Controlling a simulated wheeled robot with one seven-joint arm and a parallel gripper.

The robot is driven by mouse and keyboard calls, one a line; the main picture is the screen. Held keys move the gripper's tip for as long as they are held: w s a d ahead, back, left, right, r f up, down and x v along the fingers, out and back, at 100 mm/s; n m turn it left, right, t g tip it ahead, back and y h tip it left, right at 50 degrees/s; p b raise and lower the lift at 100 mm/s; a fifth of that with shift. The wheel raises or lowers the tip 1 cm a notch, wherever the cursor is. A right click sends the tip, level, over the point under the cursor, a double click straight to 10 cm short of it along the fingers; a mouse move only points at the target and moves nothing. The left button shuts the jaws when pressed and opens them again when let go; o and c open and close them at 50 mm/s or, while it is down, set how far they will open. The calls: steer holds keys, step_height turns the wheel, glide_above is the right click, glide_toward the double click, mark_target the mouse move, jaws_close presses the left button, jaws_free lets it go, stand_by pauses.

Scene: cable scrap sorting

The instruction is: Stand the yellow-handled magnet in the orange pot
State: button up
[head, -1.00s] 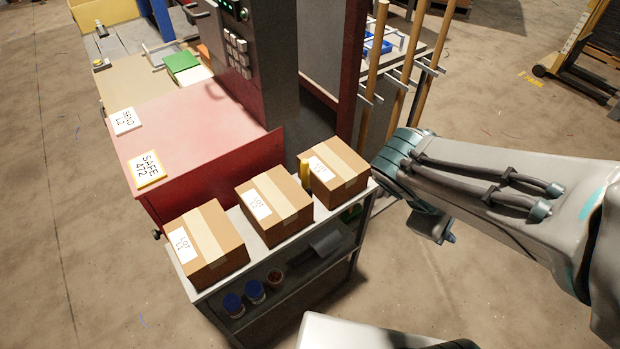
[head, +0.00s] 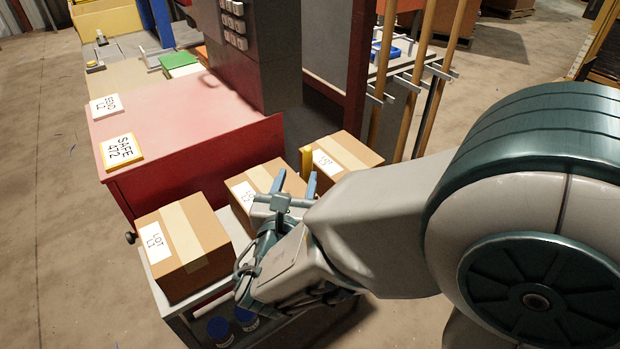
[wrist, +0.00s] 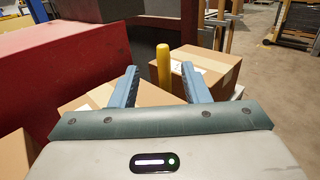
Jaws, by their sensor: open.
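In the wrist view the yellow handle (wrist: 163,66) shows between my two fingers, farther off and not touched. Its lower end is hidden by a carton. My gripper (head: 295,183) is open and empty, above the middle carton and short of the handle. The orange pot cannot be made out in any view now.
Three cartons stand on the grey shelf unit: left (head: 182,245), middle (head: 240,188) and right (head: 345,152). A red cabinet (head: 200,165) rises behind them. Wooden poles (head: 415,80) stand at the back right. Blue-lidded jars (head: 221,330) sit on the lower shelf.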

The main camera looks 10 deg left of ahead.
mark_target(307, 152)
steer(key=w, duration=1)
steer(key=shift+w+a+f+b, duration=0.1)
steer(key=shift+w+a+b, duration=0.15)
steer(key=shift+b, duration=0.15)
steer(key=shift+s, duration=0.1)
jaws_close()
